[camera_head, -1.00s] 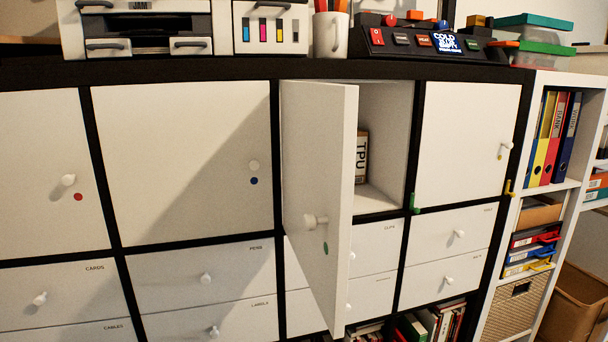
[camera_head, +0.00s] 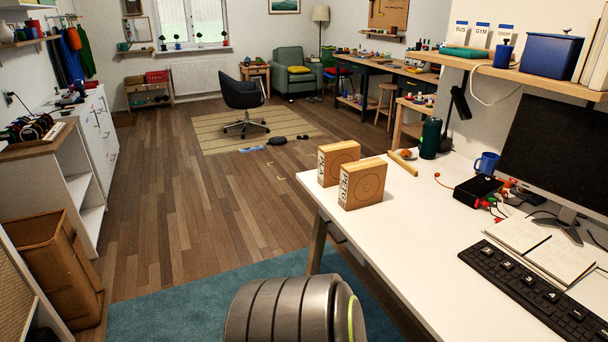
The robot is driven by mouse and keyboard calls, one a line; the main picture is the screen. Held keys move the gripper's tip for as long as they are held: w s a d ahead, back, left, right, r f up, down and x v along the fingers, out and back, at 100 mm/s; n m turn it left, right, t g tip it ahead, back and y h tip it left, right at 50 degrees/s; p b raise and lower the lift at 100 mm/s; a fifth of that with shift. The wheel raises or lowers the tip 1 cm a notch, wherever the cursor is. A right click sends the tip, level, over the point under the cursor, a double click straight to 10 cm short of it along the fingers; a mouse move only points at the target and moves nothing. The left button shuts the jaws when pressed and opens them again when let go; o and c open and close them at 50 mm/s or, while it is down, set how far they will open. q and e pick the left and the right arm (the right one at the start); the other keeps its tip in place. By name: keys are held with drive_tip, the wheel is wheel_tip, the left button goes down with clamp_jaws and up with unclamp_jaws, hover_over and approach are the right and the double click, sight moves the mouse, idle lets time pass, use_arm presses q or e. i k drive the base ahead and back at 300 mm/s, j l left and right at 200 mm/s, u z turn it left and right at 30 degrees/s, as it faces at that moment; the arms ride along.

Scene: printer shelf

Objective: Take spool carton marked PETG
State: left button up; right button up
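Two square brown spool cartons stand upright, one behind the other, at the far left corner of the white desk (camera_head: 415,222). The front carton (camera_head: 368,185) has a ring on its broad face and a white label on its narrow left side that appears to read PETG. The rear carton (camera_head: 340,158) stands just behind it and to the left; its label is too small to read surely, and its lower right part is hidden by the front one. Neither gripper shows in this view; a dark, rounded part of my own arm fills the bottom middle.
A keyboard (camera_head: 545,292), monitor (camera_head: 560,150), open notebook (camera_head: 525,236) and black box with cables (camera_head: 478,192) crowd the desk's right side. A dark green bottle (camera_head: 430,138) stands behind. Open wooden floor lies left, with a cardboard box (camera_head: 55,265) at far left.

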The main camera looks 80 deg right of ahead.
sight(362, 182)
drive_tip(key=z, duration=3.15)
